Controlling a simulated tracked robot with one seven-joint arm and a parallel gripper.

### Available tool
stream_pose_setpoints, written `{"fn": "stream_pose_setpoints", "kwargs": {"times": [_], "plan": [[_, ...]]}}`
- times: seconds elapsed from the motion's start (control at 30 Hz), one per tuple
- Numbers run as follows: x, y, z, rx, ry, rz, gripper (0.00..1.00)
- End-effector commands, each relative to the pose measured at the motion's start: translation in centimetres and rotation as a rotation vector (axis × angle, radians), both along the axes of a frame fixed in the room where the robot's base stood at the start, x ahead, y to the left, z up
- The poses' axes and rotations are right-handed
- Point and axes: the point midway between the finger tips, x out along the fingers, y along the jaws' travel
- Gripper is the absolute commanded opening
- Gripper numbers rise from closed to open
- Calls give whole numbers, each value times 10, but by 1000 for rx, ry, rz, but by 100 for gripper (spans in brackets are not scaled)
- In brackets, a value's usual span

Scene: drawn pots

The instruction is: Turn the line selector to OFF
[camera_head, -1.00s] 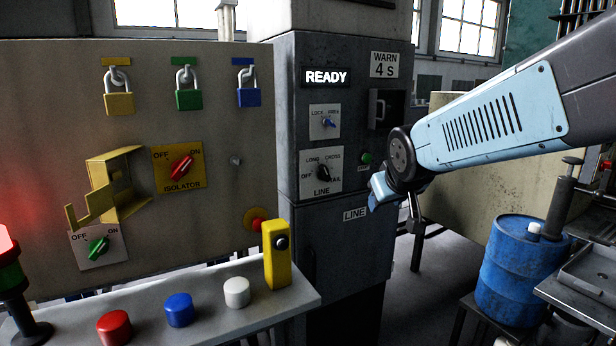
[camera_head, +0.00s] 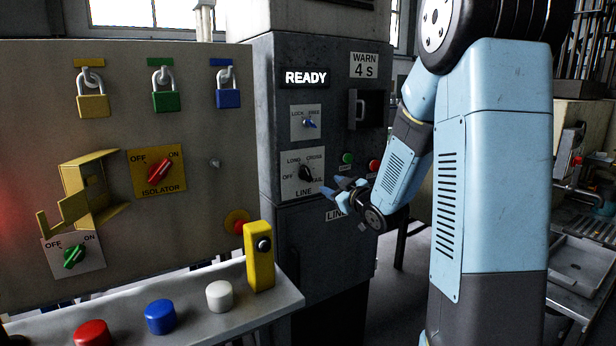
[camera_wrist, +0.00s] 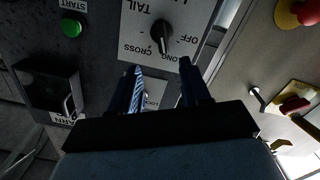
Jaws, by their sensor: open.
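The line selector (camera_head: 306,173) is a black knob on a white plate marked OFF, LONG, CROSS and TAIL, on the grey cabinet. In the wrist view the knob (camera_wrist: 162,36) shows upside down, just beyond the gap between my fingertips. Its pale mark faces the LONG and CROSS side; I cannot tell exactly which label it meets. My gripper (camera_wrist: 160,70) is open and empty, apart from the knob. In the head view my gripper (camera_head: 338,188) is right of and slightly below the knob, in front of the plate's lower right edge.
A blue key-like switch (camera_head: 308,122) sits above the selector. A green START button (camera_head: 347,158) and a red button (camera_head: 374,166) are to its right, below a handle recess (camera_head: 360,108). A READY sign (camera_head: 306,78) is lit. A yellow box (camera_head: 259,257) stands at lower left.

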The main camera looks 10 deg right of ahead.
Motion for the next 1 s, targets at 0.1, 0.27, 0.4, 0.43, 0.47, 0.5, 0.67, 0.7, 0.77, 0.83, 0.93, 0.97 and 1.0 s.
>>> {"fn": "stream_pose_setpoints", "kwargs": {"times": [0.1, 0.27, 0.4, 0.43, 0.47, 0.5, 0.67, 0.7, 0.77, 0.83, 0.93, 0.97, 1.0], "plan": [[2, 1, -4, 9, -25, 23, 47], [11, 4, -4, 12, -33, 31, 47], [28, 11, -4, 13, -34, 31, 47], [33, 12, -4, 13, -34, 31, 47], [38, 13, -4, 13, -32, 30, 47], [45, 15, -4, 13, -32, 30, 47], [72, 24, -4, 13, -32, 30, 47], [79, 27, -4, 13, -32, 30, 47], [89, 30, -4, 13, -32, 29, 47], [100, 34, -4, 12, -33, 29, 47], [113, 38, -4, 12, -33, 29, 47], [116, 39, -4, 12, -33, 29, 47], [120, 40, -4, 12, -32, 28, 47]]}}
